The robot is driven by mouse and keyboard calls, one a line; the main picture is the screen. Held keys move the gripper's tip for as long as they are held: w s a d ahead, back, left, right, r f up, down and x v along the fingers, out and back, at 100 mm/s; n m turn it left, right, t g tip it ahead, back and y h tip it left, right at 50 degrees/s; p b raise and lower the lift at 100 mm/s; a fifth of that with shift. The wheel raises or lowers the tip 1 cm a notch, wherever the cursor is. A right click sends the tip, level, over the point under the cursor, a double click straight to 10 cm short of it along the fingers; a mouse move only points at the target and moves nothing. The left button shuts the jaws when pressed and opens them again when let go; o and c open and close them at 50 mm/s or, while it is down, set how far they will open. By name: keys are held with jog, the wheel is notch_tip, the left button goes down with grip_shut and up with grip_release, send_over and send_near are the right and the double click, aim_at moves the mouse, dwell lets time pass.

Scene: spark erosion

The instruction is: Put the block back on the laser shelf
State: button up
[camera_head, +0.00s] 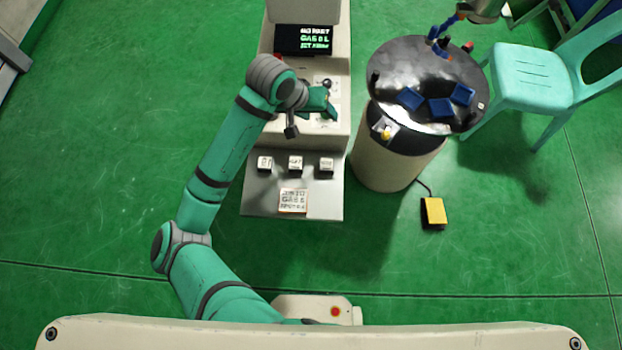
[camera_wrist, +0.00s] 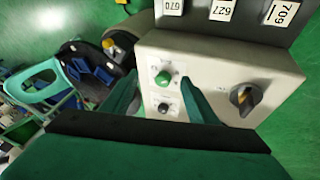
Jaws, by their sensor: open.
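Three small dark blocks with white labelled faces stand in a row on the grey metal shelf (camera_head: 255,200) at the machine's front: left block (camera_head: 265,163), middle block (camera_head: 295,164) and right block (camera_head: 326,165). In the wrist view the labels look like 670 (camera_wrist: 173,7), 627 (camera_wrist: 222,9) and 709 (camera_wrist: 283,12). I cannot tell which block the task means. A white card with print (camera_head: 293,200) lies in front of them. My gripper (camera_head: 322,103) is over the machine's panel, behind the blocks. In the wrist view its fingers (camera_wrist: 160,80) are apart, with nothing held between them.
The panel has a green knob (camera_wrist: 163,78), a black knob (camera_wrist: 164,107) and a rotary switch (camera_wrist: 243,96). A lit screen (camera_head: 305,40) is behind. To the right stand a round table (camera_head: 400,62) bearing blue pieces, a turquoise chair (camera_head: 530,75) and a yellow pedal (camera_head: 433,212).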

jog(key=w+d+r+n+t+h, duration=0.25)
jog(key=d+r+t, duration=0.25)
jog(key=d, duration=0.4)
jog(key=w+d+r+n+t+h, duration=0.1)
jog(key=d+r+t+h, duration=0.25)
jog(key=d, duration=0.55)
jog(key=s+a+f+n+t+y, duration=0.2)
jog(key=s+a+f+y, duration=0.3)
jog(key=s, duration=0.5)
jog(key=s+a+f+n+t+y, duration=0.2)
jog(key=s+a+f+n+y, duration=0.15)
jog(key=s+f, duration=0.5)
jog(key=s+a+r+m+y, duration=0.1)
jog(key=s+a+m, duration=0.2)
jog(key=s, duration=0.7)
jog(key=s+a+r+m, duration=0.1)
jog(key=s+a+m, duration=0.3)
jog(key=s+a, duration=0.3)
jog(key=s, duration=0.3)
jog(key=shift+s+a+r+g+y, duration=0.15)
jog(key=shift+s+a+g+y, duration=0.05)
jog(key=shift+s+g+y, duration=0.15)
